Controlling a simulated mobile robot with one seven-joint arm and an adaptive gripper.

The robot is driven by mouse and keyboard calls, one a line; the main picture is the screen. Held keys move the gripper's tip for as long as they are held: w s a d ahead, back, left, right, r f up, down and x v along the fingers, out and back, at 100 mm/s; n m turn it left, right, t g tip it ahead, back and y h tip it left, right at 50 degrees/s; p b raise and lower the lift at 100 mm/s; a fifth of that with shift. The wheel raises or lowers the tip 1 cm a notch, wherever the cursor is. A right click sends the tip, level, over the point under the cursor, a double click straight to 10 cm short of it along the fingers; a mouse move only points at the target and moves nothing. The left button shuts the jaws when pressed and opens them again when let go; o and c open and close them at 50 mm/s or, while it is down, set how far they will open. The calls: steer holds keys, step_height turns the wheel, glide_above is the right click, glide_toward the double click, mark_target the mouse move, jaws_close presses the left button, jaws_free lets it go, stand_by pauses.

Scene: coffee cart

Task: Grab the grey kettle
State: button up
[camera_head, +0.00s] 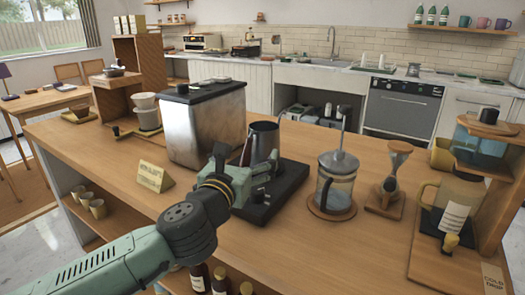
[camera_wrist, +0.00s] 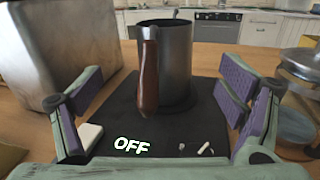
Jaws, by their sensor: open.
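The grey kettle (camera_wrist: 176,62) stands upright on a black base marked OFF (camera_wrist: 150,135), with its brown handle (camera_wrist: 148,75) facing my gripper. It also shows in the head view (camera_head: 264,141), partly hidden behind my gripper (camera_head: 254,176). In the wrist view my gripper (camera_wrist: 160,95) is open, with its purple-padded fingers spread to the left and right of the handle and kettle. The fingers appear apart from both. The lower part of the kettle is hidden in the head view.
A steel box-shaped machine (camera_head: 203,128) stands close on the left. A French press (camera_head: 336,185) on a wooden coaster and an hourglass-shaped brewer (camera_head: 391,170) are on the right. The counter front (camera_head: 290,235) is bare.

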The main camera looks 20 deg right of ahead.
mark_target(260, 142)
steer(key=x, duration=0.3)
steer(key=shift+d, duration=0.1)
steer(key=p+x, duration=0.1)
steer(key=x, duration=0.1)
steer(key=p+x, duration=0.1)
steer(key=x, duration=0.1)
steer(key=shift+s+d+r, duration=0.1)
steer(key=shift+d+r, duration=0.1)
steer(key=shift+d, duration=0.15)
steer(key=shift+w+d, duration=0.3)
steer(key=shift+w, duration=0.15)
steer(key=shift+c, duration=0.5)
steer(key=c, duration=1.6)
